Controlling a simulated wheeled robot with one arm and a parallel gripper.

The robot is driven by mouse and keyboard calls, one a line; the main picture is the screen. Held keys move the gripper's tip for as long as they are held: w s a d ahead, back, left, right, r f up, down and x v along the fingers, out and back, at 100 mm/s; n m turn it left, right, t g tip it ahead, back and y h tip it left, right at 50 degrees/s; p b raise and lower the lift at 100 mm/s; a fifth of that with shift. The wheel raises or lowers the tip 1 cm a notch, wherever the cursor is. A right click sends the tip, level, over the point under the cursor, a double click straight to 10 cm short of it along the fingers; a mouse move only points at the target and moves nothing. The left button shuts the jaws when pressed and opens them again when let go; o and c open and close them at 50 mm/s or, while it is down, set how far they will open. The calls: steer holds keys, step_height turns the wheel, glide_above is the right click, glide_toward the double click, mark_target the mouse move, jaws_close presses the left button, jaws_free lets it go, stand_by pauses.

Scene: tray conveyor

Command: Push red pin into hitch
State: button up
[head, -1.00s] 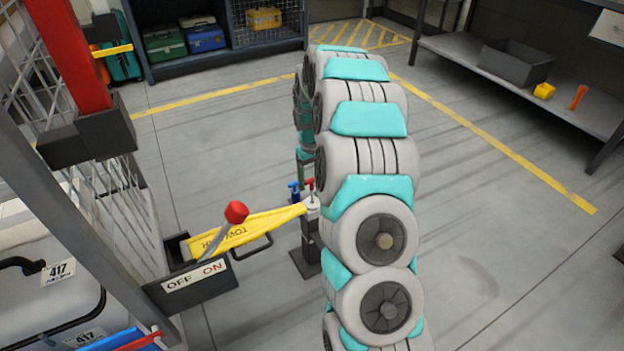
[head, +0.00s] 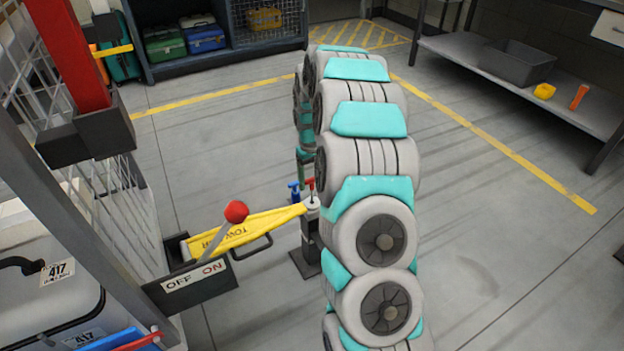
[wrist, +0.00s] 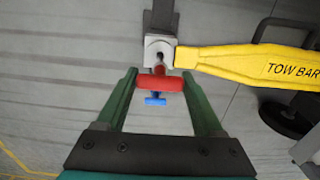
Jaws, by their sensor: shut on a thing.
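The red pin (wrist: 160,83) is a T-handle lying crosswise between the two green fingers of my gripper (wrist: 159,76), which is shut on it. Its short shaft points at the opening in the grey hitch (wrist: 160,45); how deep it sits is hard to tell. In the head view the red pin (head: 309,183) stands upright above the pale hitch top (head: 311,206), and my arm hides most of the gripper. The yellow tow bar (wrist: 245,64) has its end at the hitch; the head view shows it too (head: 262,222).
A blue pin (wrist: 155,99) stands close to the red one, also seen in the head view (head: 294,188). A lever with a red knob (head: 236,211) and an OFF/ON box (head: 195,287) stand left. A shelf (head: 545,95) is at right; the floor between is clear.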

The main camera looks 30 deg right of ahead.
mark_target(312, 188)
steer(key=shift+f+b, duration=0.65)
steer(key=shift+f, duration=2.15)
steer(key=o, duration=1.4)
steer(key=shift+r, duration=0.1)
step_height(312, 188, up, 7)
steer(key=shift+r, duration=0.25)
